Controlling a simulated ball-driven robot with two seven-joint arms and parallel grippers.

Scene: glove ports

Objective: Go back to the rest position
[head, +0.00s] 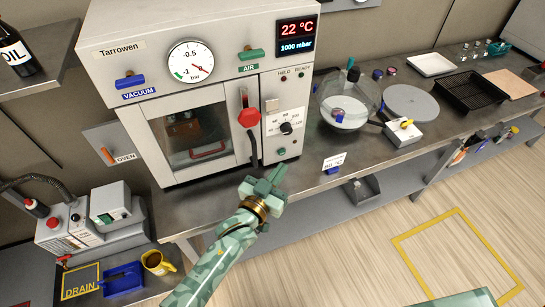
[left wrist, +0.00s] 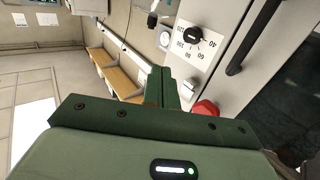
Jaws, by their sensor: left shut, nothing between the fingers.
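My left gripper (head: 276,177) is shut and empty, in front of the lower right part of the vacuum oven (head: 110,25) in the head view. In the left wrist view its fingers (left wrist: 170,88) are together, with the oven's dial (left wrist: 194,36) and red knob (left wrist: 205,108) beyond them. The oven door (head: 185,135) looks shut, with something behind its glass. The red knob of the door handle (head: 249,118) shows just above and left of the gripper, apart from it. My right gripper is not in view.
A steel bench (head: 225,205) carries the oven. To the right stand a glass desiccator (head: 352,98), a round grey plate (head: 411,103), a black tray (head: 470,90) and a white tray (head: 431,64). A temperature card (head: 334,162) stands near the bench's front edge. The floor (head: 350,250) in front is clear.

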